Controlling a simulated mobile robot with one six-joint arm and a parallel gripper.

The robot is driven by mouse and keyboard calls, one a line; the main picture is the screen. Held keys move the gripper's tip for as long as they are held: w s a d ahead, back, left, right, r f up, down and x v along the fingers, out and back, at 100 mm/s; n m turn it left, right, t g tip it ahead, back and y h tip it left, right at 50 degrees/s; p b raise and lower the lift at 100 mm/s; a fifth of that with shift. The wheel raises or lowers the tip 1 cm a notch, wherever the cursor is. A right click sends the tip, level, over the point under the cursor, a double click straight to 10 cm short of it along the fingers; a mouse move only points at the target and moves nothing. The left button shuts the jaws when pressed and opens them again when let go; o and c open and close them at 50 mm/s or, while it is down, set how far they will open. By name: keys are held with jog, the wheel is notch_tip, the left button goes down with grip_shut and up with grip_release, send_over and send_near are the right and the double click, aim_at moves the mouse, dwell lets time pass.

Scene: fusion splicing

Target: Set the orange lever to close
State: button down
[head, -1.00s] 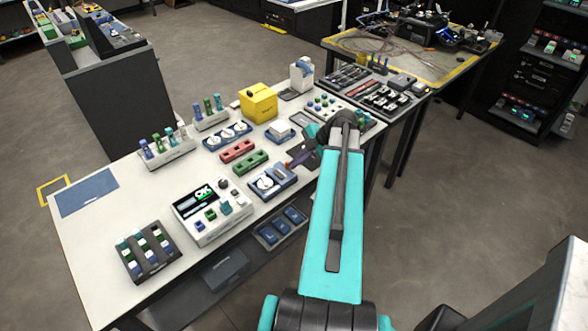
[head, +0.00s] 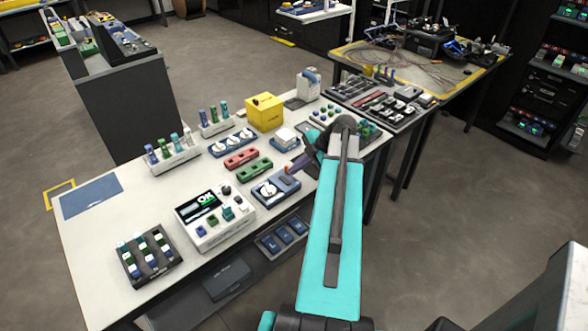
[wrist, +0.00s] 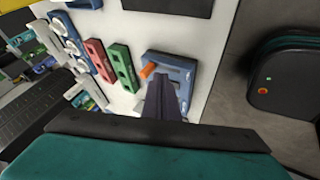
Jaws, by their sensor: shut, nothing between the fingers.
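The orange lever (wrist: 147,70) shows in the wrist view on a blue device (wrist: 180,62) near the table's right edge. My gripper (wrist: 160,82) is shut and empty, its dark fingertips just beside the lever. I cannot tell whether they touch it. In the head view the lever (head: 286,169) is a small orange spot at the tip of my gripper (head: 292,168), on the blue device with a white dial (head: 267,190). My gripper hides part of the device in the wrist view.
A green block (head: 254,169) and a red block (head: 241,158) lie beside the blue device. A white box with an OK screen (head: 210,212) stands left of it. A yellow box (head: 265,112) stands behind. The table (head: 100,240) has free room at the left.

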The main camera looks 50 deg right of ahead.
jog(key=shift+s+a+f+b, duration=0.1)
jog(key=shift+s+a+b, duration=0.15)
jog(key=shift+s, duration=0.3)
jog(key=shift+s+a+f+b, duration=0.1)
jog(key=shift+s+b, duration=0.2)
jog(key=shift+s, duration=0.25)
jog(key=v, duration=0.2)
jog(key=shift+s+d, duration=0.15)
jog(key=shift+s, duration=0.2)
jog(key=b+v, duration=0.2)
jog(key=v, duration=0.6)
jog(key=shift+r, duration=0.25)
